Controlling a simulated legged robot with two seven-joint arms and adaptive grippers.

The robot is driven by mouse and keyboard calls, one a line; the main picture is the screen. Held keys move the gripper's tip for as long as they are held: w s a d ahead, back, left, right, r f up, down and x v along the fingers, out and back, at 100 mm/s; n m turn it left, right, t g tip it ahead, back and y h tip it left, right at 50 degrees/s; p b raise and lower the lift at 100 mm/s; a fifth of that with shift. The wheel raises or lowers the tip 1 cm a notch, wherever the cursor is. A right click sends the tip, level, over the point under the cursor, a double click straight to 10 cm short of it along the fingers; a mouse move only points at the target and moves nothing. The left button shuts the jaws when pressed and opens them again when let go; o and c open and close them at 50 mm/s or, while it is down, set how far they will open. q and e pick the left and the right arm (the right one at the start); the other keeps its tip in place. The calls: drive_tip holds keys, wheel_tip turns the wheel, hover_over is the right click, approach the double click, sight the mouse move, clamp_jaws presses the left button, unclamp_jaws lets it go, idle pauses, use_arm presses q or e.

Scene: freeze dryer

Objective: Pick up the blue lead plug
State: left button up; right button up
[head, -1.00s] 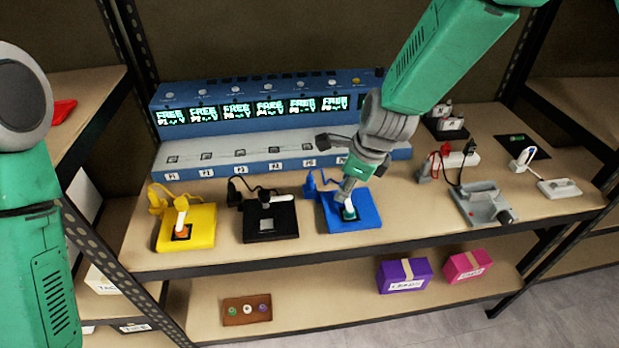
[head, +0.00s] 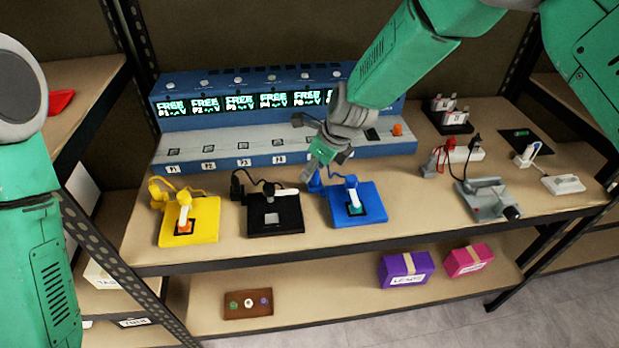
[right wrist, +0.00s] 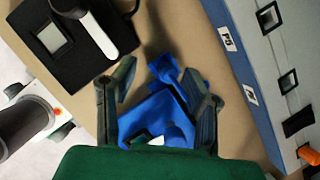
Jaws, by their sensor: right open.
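The blue lead plug (head: 315,184) stands on the shelf at the back left corner of the blue base (head: 373,203), partly hidden by my right gripper (head: 314,176) in the head view. In the right wrist view the plug (right wrist: 163,69) shows between the two dark fingers of my right gripper (right wrist: 157,80), near their tips. The fingers are open, with gaps on both sides of the plug. The blue base (right wrist: 142,113) lies further down between the fingers. My left gripper is out of view; only part of the left arm shows.
A black base (head: 288,226) with its plug stands close left, and a yellow base (head: 206,228) further left. The blue and grey socket station (head: 225,160) runs behind. Grey devices (head: 487,201) stand to the right. The shelf's front edge is bare.

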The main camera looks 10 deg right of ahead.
sight(318, 171)
drive_tip(key=f, duration=0.1)
drive_tip(key=w+f, duration=0.1)
drive_tip(key=f, duration=0.1)
drive_tip(key=shift+w+d+f, duration=0.15)
drive_tip(key=shift+d+f, duration=0.15)
drive_tip(key=shift+f, duration=0.05)
drive_tip(key=shift+d+f, duration=0.1)
drive_tip(key=shift+d, duration=0.4)
drive_tip(key=shift+a, duration=0.6)
clamp_jaws()
drive_tip(key=shift+a, duration=0.35)
drive_tip(key=shift+d, duration=0.45)
wheel_tip(318, 171, up, 10)
drive_tip(key=shift+a+f, duration=0.15)
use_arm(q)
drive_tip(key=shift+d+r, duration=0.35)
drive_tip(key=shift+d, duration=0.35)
use_arm(e)
drive_tip(key=shift+r, duration=0.25)
